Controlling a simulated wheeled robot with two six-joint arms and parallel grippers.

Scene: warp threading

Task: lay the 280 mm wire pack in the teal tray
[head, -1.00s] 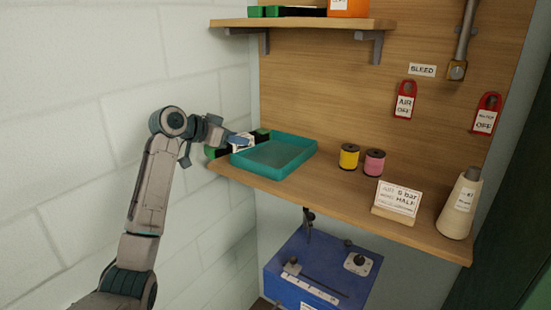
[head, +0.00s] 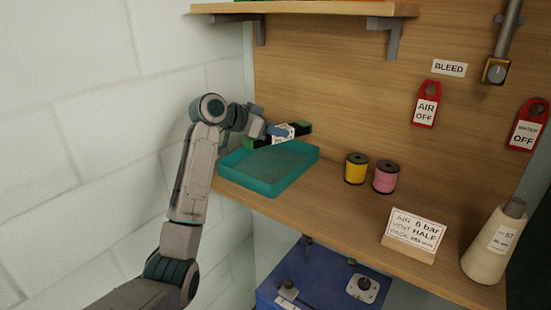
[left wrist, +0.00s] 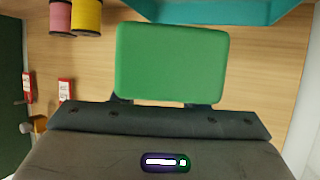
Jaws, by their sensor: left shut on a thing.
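The teal tray (head: 262,186) sits on the left end of the wooden shelf, and its visible floor is empty. My left gripper (head: 277,131) is shut on a long dark wire pack (head: 262,142) with green ends and a white label. The pack is raised at the tray's back rim; I cannot tell how much of it is over the tray. The label is too small to read for a length. In the left wrist view a green face of the pack (left wrist: 172,62) fills the middle, with the tray's edge (left wrist: 215,8) above it. My right gripper is not in view.
Yellow (head: 356,168) and pink (head: 386,177) spools stand right of the tray. A printed card (head: 417,232) and a cream thread cone (head: 492,245) stand farther right. An upper shelf (head: 310,9) overhangs. A pale block wall (head: 90,100) is at left.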

